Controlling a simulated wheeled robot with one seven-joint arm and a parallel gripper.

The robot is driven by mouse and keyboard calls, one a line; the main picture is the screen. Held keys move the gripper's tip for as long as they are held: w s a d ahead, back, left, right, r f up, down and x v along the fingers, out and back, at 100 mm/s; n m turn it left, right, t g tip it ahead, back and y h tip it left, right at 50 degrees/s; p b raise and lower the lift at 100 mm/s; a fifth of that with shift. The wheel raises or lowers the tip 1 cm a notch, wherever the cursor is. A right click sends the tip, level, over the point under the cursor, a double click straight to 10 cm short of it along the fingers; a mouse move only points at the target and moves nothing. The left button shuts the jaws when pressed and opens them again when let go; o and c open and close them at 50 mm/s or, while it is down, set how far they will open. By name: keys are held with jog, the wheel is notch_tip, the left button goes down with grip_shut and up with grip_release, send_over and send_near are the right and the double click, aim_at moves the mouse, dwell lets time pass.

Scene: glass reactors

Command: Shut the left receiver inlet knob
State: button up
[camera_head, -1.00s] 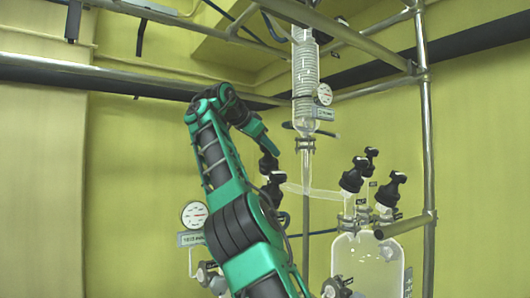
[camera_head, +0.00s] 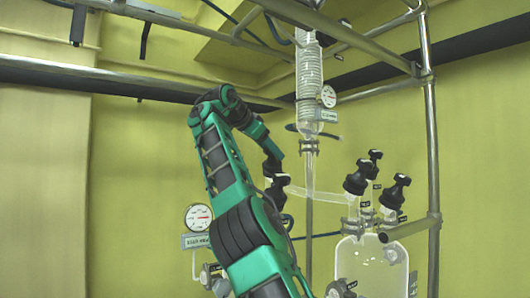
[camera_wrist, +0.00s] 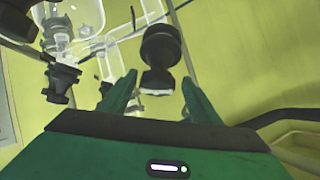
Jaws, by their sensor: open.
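A black knob (camera_wrist: 160,45) with a pale, angular end stands between and just beyond my fingertips in the wrist view. My gripper (camera_wrist: 158,92) is open, with one green finger on each side and clear gaps to the knob. In the head view my arm bends down to my gripper (camera_head: 271,163), small and dark there. A black knob (camera_head: 276,192) sits just below it, partly behind my arm, by a clear glass tube. This appears to be the same knob. No readable label confirms it as the left receiver inlet knob.
A glass vessel (camera_head: 355,262) with several black knobs (camera_head: 357,177) stands to the right. A glass coil column (camera_head: 309,75) hangs above on metal pipes (camera_head: 431,140). A round gauge (camera_head: 198,217) is left of my arm. Another black knob (camera_wrist: 62,82) lies left of my fingers.

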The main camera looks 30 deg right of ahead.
jog(key=v, duration=0.7)
jog(key=shift+w+r, duration=0.15)
jog(key=shift+r, duration=0.1)
jog(key=shift+a, duration=0.2)
